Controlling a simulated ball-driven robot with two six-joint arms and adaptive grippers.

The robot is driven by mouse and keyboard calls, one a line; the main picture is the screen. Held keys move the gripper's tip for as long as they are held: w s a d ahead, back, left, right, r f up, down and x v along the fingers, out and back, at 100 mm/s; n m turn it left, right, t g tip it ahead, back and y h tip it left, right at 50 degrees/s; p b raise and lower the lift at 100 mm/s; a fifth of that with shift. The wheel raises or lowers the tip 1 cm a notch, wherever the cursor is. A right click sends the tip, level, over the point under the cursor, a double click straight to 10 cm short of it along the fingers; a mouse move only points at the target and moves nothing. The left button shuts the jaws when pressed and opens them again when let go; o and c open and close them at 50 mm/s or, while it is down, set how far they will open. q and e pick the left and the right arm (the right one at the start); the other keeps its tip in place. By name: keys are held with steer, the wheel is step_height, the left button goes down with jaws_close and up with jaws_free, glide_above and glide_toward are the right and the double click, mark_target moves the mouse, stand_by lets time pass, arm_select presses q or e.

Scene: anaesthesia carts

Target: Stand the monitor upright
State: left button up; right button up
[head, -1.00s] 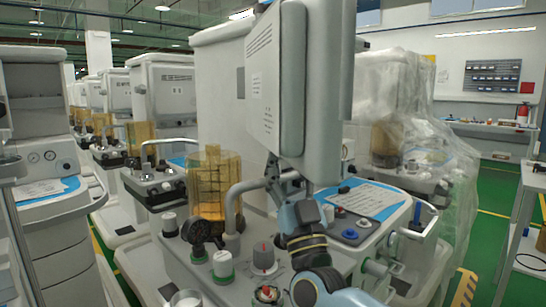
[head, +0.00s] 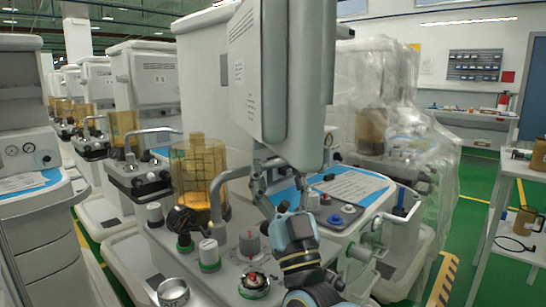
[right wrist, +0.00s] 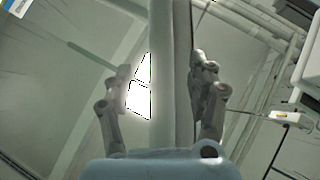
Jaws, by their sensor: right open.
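The monitor (head: 313,90) is a pale grey, thick panel with vent slots on its housing, standing high over the cart in the head view and seen mostly edge-on. It looks slightly tilted. My right gripper (head: 268,172) is at the monitor's lower edge, with its arm coming up from below. In the right wrist view the open fingers of my right gripper (right wrist: 160,90) stand on either side of a long grey panel edge (right wrist: 172,60), which looks like the monitor's. Whether a finger touches it I cannot tell. My left gripper is not in view.
Below the monitor, the cart top carries an amber canister (head: 200,168), knobs, a metal cup (head: 173,291) and a blue-edged panel (head: 350,188). A plastic-covered cart (head: 385,120) stands behind right. More carts line the left. Green floor is open at right, before a shelf table (head: 520,170).

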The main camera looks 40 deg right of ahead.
steer(key=v, duration=0.3)
steer(key=shift+f, duration=0.1)
stand_by(0.5)
